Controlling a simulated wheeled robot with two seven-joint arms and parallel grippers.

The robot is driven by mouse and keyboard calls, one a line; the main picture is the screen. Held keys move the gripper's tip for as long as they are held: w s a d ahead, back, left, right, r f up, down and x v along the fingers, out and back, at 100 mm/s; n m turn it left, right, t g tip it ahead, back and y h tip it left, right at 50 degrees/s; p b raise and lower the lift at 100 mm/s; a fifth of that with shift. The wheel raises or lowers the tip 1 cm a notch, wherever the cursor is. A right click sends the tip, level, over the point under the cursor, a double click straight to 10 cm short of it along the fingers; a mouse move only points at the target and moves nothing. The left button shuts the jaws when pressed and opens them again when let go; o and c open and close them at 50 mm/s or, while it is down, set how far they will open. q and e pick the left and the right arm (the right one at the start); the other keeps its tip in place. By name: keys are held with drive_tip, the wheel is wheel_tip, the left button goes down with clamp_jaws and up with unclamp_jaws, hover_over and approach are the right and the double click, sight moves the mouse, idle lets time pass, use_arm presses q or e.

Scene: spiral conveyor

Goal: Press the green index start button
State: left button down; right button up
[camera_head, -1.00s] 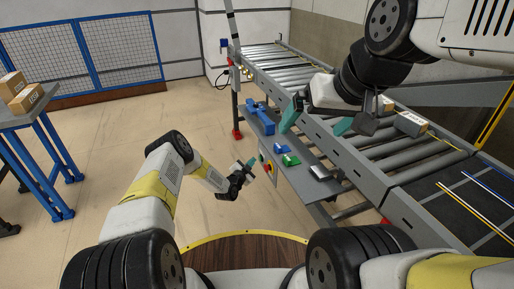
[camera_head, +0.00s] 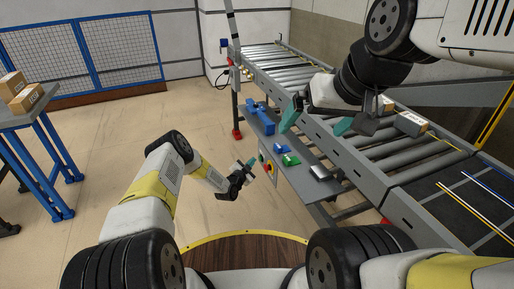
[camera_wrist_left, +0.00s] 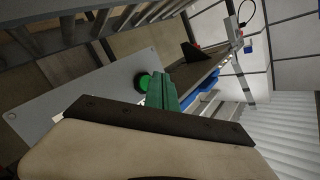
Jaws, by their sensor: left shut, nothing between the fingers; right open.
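The green button (camera_wrist_left: 144,82) is a round knob on a grey plate (camera_wrist_left: 85,108) in the left wrist view. My left gripper (camera_head: 247,165) is shut and empty, close to the small control panel (camera_head: 268,168) on the conveyor's side. Its green fingers (camera_wrist_left: 163,92) show right beside the button in the left wrist view and hide part of its edge; I cannot tell whether they touch. My right gripper (camera_head: 317,119) is open and empty over the conveyor's near rail.
The roller conveyor (camera_head: 285,66) runs along the right, with a cardboard box (camera_head: 410,122) on it. A table (camera_head: 30,107) with boxes stands left. Floor between is clear.

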use_arm(q)
drive_tip(key=shift+d, duration=0.15)
drive_tip(key=shift+w+d, duration=0.15)
drive_tip(key=shift+d, duration=0.1)
drive_tip(key=shift+w+d, duration=0.1)
drive_tip(key=shift+d, duration=0.35)
idle(0.8)
drive_tip(key=shift+a, duration=0.1)
drive_tip(key=shift+s+a, duration=0.25)
drive_tip(key=shift+a, duration=0.45)
drive_tip(key=shift+s+a, duration=0.25)
drive_tip(key=shift+a, duration=0.55)
drive_tip(key=shift+s+a, duration=0.25)
drive_tip(key=shift+a, duration=0.55)
drive_tip(key=shift+s+a, duration=0.25)
drive_tip(key=shift+a, duration=0.55)
